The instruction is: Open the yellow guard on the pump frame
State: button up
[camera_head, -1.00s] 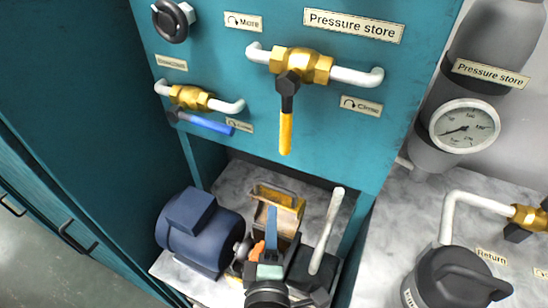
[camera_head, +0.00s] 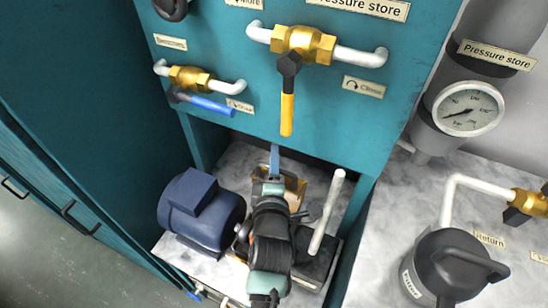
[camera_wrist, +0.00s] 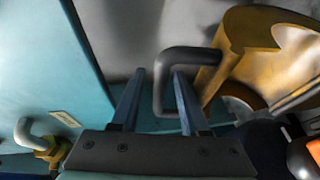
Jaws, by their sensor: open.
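The yellow guard (camera_head: 293,188) is on the pump frame under the teal panel, mostly hidden behind my arm in the head view. In the wrist view the yellow guard (camera_wrist: 245,55) fills the upper right, with a grey bent handle (camera_wrist: 188,54) on its left side. My gripper (camera_wrist: 159,73) is open, its two blue fingers pointing at the handle. One leg of the handle shows between the fingers; I cannot tell its depth, and no grip shows. In the head view my gripper (camera_head: 274,158) is at the guard's back left.
A blue motor (camera_head: 202,215) stands left of the pump. A pale lever (camera_head: 326,212) rises close to my arm on the right. Above hang a yellow-handled valve (camera_head: 287,112) and a blue-handled valve (camera_head: 208,105). A black-capped filter (camera_head: 450,265) stands at the lower right.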

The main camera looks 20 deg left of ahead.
jog(key=shift+w+a, duration=0.15)
jog(key=shift+w, duration=0.25)
grip_shut()
jog(key=shift+f, duration=0.1)
dwell(1.2)
